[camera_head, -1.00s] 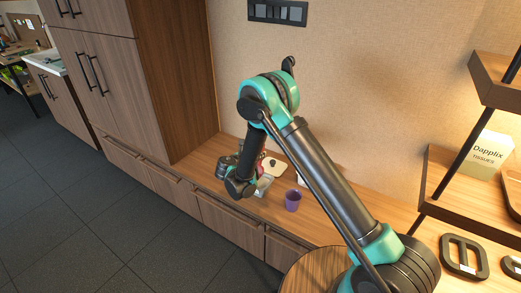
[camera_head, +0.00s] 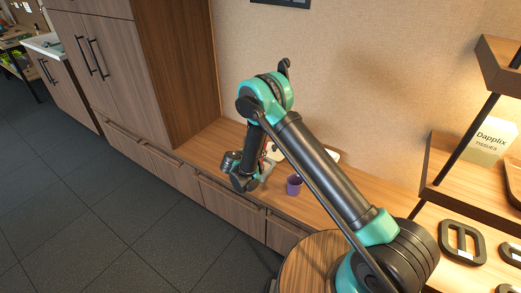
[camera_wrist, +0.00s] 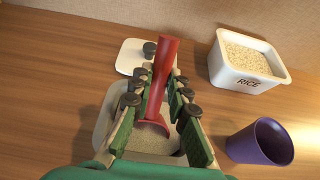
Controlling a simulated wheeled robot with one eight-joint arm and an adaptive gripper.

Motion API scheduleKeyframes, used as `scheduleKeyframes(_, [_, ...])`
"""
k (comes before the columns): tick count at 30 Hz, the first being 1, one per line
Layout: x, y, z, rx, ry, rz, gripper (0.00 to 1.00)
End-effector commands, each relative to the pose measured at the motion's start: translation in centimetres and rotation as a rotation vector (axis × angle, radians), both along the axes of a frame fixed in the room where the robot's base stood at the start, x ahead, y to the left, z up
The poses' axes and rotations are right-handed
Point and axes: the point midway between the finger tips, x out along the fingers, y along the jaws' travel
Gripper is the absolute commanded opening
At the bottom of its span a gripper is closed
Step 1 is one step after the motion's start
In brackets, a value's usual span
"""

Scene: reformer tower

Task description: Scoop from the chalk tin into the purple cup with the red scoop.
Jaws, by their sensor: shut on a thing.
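My gripper (camera_wrist: 162,80) is shut on the red scoop (camera_wrist: 160,75), whose handle stands tilted up between the fingers in the wrist view. The scoop's bowl end is over or in an open pale tin (camera_wrist: 106,108) holding beige powder; whether it touches the powder is unclear. This tin's label is hidden; it is probably the chalk tin. The empty-looking purple cup (camera_wrist: 262,143) stands upright to the right of the gripper, apart from it. The cup also shows in the head view (camera_head: 294,184), right of my gripper (camera_head: 262,170), which is partly hidden there.
A white tin marked RICE (camera_wrist: 246,82), full of pale grains, stands behind the cup. A white lid with a dark knob (camera_wrist: 132,56) lies behind the scooped tin. The wall rises behind the wooden counter (camera_head: 205,155). Shelves with a tissue box (camera_head: 492,139) stand at the right.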

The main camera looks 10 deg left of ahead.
Motion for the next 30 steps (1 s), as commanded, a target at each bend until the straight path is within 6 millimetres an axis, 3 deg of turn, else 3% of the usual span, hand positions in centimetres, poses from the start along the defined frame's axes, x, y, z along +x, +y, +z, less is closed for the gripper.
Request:
scheduleKeyframes(13, [3.7, -1.4, -1.5, 0.148, 0.414, -0.006, 0.0])
scheduleKeyframes(30, [8.6, -3.1, -1.1, 0.317, 0.902, -0.006, 0.0])
